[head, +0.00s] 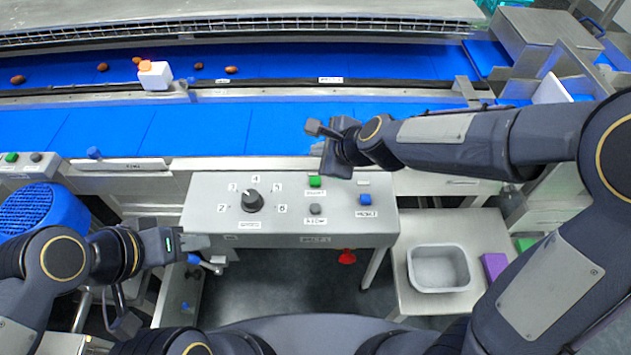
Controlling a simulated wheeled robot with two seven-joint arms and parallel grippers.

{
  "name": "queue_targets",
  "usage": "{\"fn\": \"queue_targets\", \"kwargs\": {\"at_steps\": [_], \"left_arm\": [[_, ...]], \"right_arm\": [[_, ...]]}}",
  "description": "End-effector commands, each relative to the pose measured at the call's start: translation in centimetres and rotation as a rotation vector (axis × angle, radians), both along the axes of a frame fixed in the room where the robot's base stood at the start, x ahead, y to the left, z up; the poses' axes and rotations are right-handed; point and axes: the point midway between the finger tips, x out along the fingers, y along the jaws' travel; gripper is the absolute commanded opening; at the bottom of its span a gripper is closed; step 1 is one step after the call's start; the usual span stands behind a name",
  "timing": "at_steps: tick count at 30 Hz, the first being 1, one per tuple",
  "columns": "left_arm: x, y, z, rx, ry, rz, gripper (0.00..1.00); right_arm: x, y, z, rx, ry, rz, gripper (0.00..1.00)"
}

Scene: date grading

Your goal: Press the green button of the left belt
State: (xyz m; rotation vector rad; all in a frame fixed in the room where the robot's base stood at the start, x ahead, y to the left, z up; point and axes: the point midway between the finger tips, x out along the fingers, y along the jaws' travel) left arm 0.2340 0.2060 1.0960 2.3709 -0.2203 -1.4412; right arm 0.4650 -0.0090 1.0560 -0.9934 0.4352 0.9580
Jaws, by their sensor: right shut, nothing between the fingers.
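A grey control box (210,195) stands in the middle of the head view, with small labels too blurred to read surely. On it are a green button (315,181), a grey button (316,209), a blue button (364,199) and a black dial (252,200). My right gripper (334,168) is shut and empty, just above and right of the green button; I cannot tell its height over the panel. My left gripper (202,243) is at the box's lower left corner; whether its fingers are apart is unclear. A second green button (11,157) sits on a panel at the far left.
Blue belts (220,130) run across behind the box, with several brown dates (231,70) and a white block with an orange top (154,76) on the far one. A grey tub (438,268) and a purple block (494,266) stand on a side table at right.

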Motion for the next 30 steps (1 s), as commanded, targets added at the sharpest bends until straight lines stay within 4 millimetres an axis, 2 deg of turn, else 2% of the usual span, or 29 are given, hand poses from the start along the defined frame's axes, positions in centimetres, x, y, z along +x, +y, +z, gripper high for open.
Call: {"fn": "queue_targets", "kwargs": {"at_steps": [1,9,13,18,30], "left_arm": [[0.0,0.0,-1.2,0.0,0.0,0.0,0.36],[0.0,0.0,-5.3,0.0,0.0,0.0,0.36],[0.0,0.0,-6.6,0.0,0.001,0.0,0.36],[0.0,0.0,-7.4,0.0,0.0,0.0,0.36],[0.0,0.0,-7.2,0.0,0.0,0.0,0.36]], "right_arm": [[0.0,0.0,-1.2,0.0,0.0,0.0,0.0],[0.0,0.0,-5.1,0.0,-0.001,0.001,0.0],[0.0,0.0,-6.6,0.0,0.0,0.0,0.0],[0.0,0.0,-7.4,0.0,-0.001,0.0,0.0],[0.0,0.0,-7.3,-0.001,0.0,0.001,0.0]]}}
